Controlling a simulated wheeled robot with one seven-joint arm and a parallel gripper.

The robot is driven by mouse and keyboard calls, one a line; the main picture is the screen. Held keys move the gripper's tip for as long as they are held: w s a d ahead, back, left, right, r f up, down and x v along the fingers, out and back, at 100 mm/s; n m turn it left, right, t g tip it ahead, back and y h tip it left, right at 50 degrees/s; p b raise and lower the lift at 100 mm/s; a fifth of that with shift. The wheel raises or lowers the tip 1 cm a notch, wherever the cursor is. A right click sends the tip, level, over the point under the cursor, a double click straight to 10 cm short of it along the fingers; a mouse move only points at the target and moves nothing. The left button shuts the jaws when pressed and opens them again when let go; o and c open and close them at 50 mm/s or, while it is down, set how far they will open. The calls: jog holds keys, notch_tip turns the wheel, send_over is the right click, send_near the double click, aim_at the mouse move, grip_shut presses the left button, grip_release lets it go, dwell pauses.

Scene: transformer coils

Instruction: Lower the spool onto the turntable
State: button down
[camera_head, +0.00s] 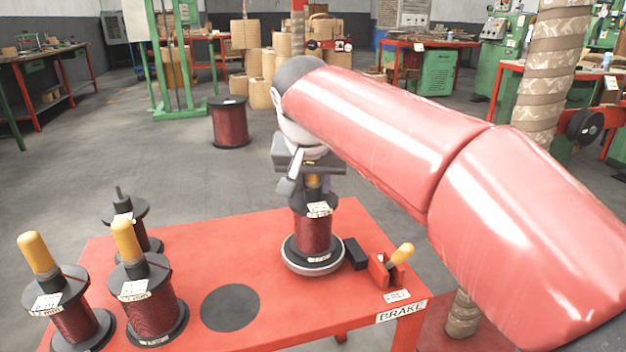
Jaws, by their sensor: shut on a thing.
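My gripper (308,182) is shut on the yellow handle at the top of a spool (313,236). The spool has dark flanges, dark red wire and white labels, and stands upright. It is over the round turntable (312,271), whose light rim shows around the spool's lower flange. The lower flange looks very near or on the turntable; I cannot tell if they touch. The gripper and my red arm come from the right and hide part of the handle and the gripper's far side.
Two spools with yellow handles (68,317) (148,302) and one with a dark post (127,222) stand at the left of the red table (225,245). A dark disc (230,307) lies left of the turntable. A black block (355,254) and yellow-handled brake lever (402,254) are close right.

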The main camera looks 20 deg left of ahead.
jog(key=c, duration=1)
grip_release()
jog(key=p+v, duration=0.1)
jog(key=v, duration=0.7)
jog(key=shift+a, duration=0.1)
jog(key=s+d+f+h+p, duration=0.1)
jog(key=s+d+f, duration=0.2)
jog(key=d, duration=0.6)
jog(key=s+d+f+p, duration=0.1)
jog(key=s+d+f, duration=0.1)
jog(key=d, duration=0.7)
jog(key=shift+m, duration=0.9)
jog(key=s+d+f, duration=0.3)
jog(key=s+f, duration=0.1)
jog(key=s+d+f+p, duration=0.1)
jog(key=s+d+f, duration=0.2)
jog(key=d+f, duration=0.1)
jog(key=s+d+f, duration=0.4)
jog(key=shift+s+f, duration=0.3)
jog(key=shift+f, duration=0.1)
